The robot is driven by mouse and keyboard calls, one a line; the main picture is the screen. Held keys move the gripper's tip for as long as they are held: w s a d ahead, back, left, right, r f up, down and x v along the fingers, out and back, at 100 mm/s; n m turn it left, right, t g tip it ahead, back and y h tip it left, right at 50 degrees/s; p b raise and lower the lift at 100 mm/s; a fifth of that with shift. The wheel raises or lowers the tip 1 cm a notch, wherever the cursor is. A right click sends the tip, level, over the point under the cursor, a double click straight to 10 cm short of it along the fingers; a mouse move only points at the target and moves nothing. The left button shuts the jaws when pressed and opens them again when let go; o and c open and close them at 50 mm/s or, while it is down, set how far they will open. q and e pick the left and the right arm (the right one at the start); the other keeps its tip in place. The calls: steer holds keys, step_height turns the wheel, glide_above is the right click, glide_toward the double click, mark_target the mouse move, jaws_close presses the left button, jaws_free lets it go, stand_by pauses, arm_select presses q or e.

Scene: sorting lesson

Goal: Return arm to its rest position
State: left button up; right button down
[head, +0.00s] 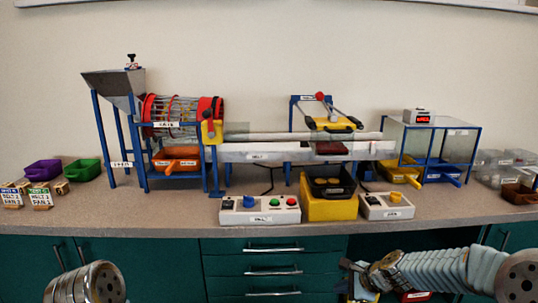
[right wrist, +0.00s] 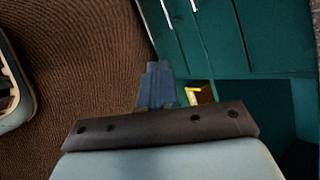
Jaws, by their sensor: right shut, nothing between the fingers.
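My right arm comes in at the lower right of the head view, low in front of the teal cabinet (head: 250,245). My right gripper (head: 347,265) points left, below the counter edge.
The counter (head: 150,216) carries a sorting machine with a hopper (head: 115,85), a red drum (head: 182,112) and a conveyor (head: 300,150). Control boxes (head: 260,210) stand at its front. The right wrist view shows brown floor (right wrist: 70,60) and an open cabinet bay (right wrist: 255,105).

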steer(key=s+a+f+n+g, duration=0.1)
steer(key=s+a+f+n, duration=0.15)
steer(key=s+f, duration=0.3)
steer(key=s+a+f+n+g+h, duration=0.1)
steer(key=s+f+n, duration=0.25)
steer(key=f, duration=0.25)
steer(key=s+a+f+n+g, duration=0.1)
steer(key=s+a+f+n, duration=0.15)
steer(key=s+f, duration=0.35)
steer(key=s+a+f+n+g, duration=0.1)
steer(key=s+a+f+n, duration=0.1)
steer(key=s, duration=0.5)
steer(key=s+a+f+n+g, duration=0.1)
steer(key=s+a+f+n, duration=0.1)
steer(key=s+f+n, duration=0.2)
steer(key=s+n, duration=0.2)
steer(key=s, duration=0.1)
steer(key=shift+s, duration=0.35)
